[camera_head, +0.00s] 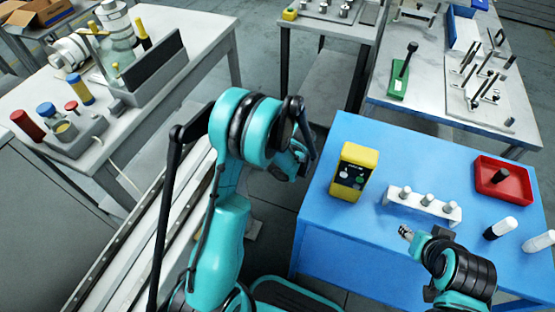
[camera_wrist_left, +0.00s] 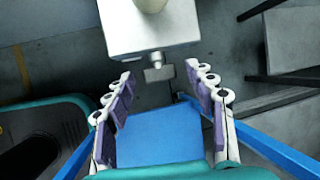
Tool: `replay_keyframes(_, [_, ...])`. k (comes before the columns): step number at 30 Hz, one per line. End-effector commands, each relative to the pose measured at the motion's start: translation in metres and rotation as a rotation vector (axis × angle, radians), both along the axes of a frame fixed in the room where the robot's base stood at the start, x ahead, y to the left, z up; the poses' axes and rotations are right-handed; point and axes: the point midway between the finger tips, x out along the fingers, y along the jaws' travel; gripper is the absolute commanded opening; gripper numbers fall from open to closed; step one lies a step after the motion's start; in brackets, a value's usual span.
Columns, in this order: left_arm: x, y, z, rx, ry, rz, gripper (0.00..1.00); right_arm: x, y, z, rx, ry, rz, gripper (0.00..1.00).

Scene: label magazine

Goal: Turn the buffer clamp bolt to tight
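In the left wrist view, a grey bolt with a crosswise bar head (camera_wrist_left: 158,72) sticks out of the near face of a pale grey block (camera_wrist_left: 150,38). My left gripper (camera_wrist_left: 160,80) is open, its purple-padded fingers on either side in the picture with the bar head between or just beyond the tips. I see no contact, and the depth gap is unclear. In the head view my left arm hides the bolt, and the left gripper's fingers cannot be made out. My right gripper (camera_head: 405,232) is over the blue table; its finger opening is too small to tell.
The blue table (camera_head: 335,225) carries a yellow device (camera_head: 354,172), a white rack with grey pegs (camera_head: 422,206), a red tray (camera_head: 503,179) and two cylinders. A left bench (camera_head: 205,45) holds bottles and jars. Tool benches stand behind.

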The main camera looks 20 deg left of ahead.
Motion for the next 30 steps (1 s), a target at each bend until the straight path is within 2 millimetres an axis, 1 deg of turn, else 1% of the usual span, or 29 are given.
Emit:
replay_keyframes(5, [0.0, -0.002, 0.004, 0.0, -0.001, -0.001, 0.55, 0.0, 0.0, 0.0, 0.0, 0.0, 0.0, 0.45])
replay_keyframes(8, [-0.003, -0.006, 0.014, 0.001, 0.0, -0.002, 0.55, 0.0, 0.0, 0.0, 0.0, 0.0, 0.0, 0.45])
replay_keyframes(11, [-0.007, -0.014, 0.031, 0.0, 0.0, -0.001, 0.55, 0.0, 0.0, 0.0, 0.0, 0.0, 0.0, 0.45])
replay_keyframes(18, [-0.017, -0.035, 0.078, 0.0, 0.0, -0.002, 0.55, 0.0, 0.0, 0.0, 0.0, 0.0, 0.0, 0.45])
replay_keyframes(21, [-0.019, -0.041, 0.093, 0.0, 0.0, -0.001, 0.55, 0.0, 0.0, 0.0, 0.0, 0.0, 0.0, 0.45])
replay_keyframes(25, [-0.022, -0.046, 0.104, 0.0, 0.0, -0.001, 0.55, 0.0, 0.0, 0.0, 0.0, 0.0, 0.0, 0.45])
replay_keyframes(30, [-0.023, -0.047, 0.108, 0.0, 0.0, 0.0, 0.55, 0.0, 0.0, 0.0, 0.0, 0.0, 0.0, 0.45])
